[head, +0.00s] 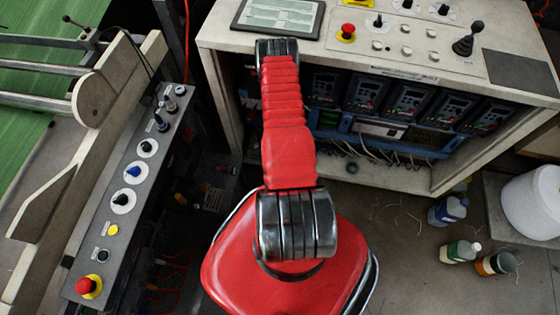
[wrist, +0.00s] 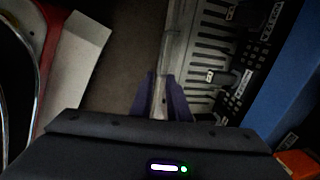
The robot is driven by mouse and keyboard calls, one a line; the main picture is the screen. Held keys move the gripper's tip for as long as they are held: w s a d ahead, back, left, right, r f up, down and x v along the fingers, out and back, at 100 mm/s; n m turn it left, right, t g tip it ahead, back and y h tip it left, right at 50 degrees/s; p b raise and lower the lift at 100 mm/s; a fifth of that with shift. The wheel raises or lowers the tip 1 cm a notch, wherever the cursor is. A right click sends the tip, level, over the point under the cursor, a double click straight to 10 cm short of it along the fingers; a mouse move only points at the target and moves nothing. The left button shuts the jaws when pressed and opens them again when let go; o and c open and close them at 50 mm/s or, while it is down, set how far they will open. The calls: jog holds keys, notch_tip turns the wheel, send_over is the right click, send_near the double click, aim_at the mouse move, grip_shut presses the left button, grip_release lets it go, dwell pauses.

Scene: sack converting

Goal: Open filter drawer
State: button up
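I cannot pick out a filter drawer for certain in either view. The open-fronted cream cabinet (head: 222,95) stands ahead, with a row of drive units (head: 365,92) inside. My gripper (wrist: 161,78) shows in the wrist view as two dark purplish fingers with a narrow gap between them. A pale strip shows through the gap, and nothing is clearly held. A grey slotted panel (wrist: 195,55) lies to the right of the fingers, apart from them as far as I can tell. In the head view my red arm reaches to the cabinet and hides the gripper.
A control panel with knobs and a red stop button (head: 89,286) runs along the left. A joystick (head: 468,40) and a tablet (head: 278,15) are on the cabinet top. Bottles (head: 460,252) and a white bucket (head: 533,200) stand at right. Loose wires lie low in the cabinet.

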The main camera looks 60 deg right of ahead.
notch_tip(320, 180, down, 9)
jog(key=d, duration=0.1)
jog(key=shift+w+d+r, duration=0.2)
jog(key=shift+w+d, duration=0.05)
jog(key=shift+w, duration=0.1)
jog(key=shift+c, duration=0.2)
grip_shut()
dwell(1.4)
